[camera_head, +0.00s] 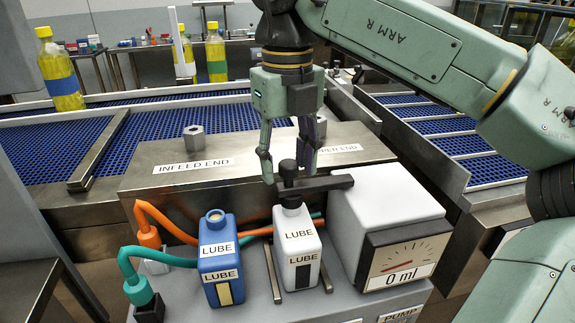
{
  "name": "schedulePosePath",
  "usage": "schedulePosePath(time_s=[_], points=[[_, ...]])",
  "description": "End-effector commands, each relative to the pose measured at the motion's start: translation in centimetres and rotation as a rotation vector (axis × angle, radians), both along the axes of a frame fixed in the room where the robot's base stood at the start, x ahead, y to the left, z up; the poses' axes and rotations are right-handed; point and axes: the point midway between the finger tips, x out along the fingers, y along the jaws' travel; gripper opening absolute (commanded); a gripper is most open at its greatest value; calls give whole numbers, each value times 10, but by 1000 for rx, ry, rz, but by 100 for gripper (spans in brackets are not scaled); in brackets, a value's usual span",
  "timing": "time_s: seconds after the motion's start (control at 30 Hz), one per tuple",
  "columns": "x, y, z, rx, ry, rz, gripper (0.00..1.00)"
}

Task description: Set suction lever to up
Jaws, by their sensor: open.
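My gripper (287,168) reaches down from above with fingers spread, pointing at the hub end of the lever. The fingers are on either side of the hub in the picture; I cannot tell whether they touch it. Nothing is held.
The white pump box (385,210) has a gauge (403,258) reading 0 ml. A blue LUBE bottle (220,260) stands left, beside orange (165,222) and green hoses (160,257). A metal housing (240,150) and blue conveyors (165,125) lie behind.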

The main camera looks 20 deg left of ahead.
Motion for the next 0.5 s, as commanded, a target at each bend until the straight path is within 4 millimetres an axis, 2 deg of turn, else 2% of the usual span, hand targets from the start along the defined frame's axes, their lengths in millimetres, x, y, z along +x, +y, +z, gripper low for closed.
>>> schedulePosePath(time_s=[0.37, 0.5], points=[[0, 0, -7, 1, 0, -1, 45], [0, 0, -7, 1, 0, -1, 37]])
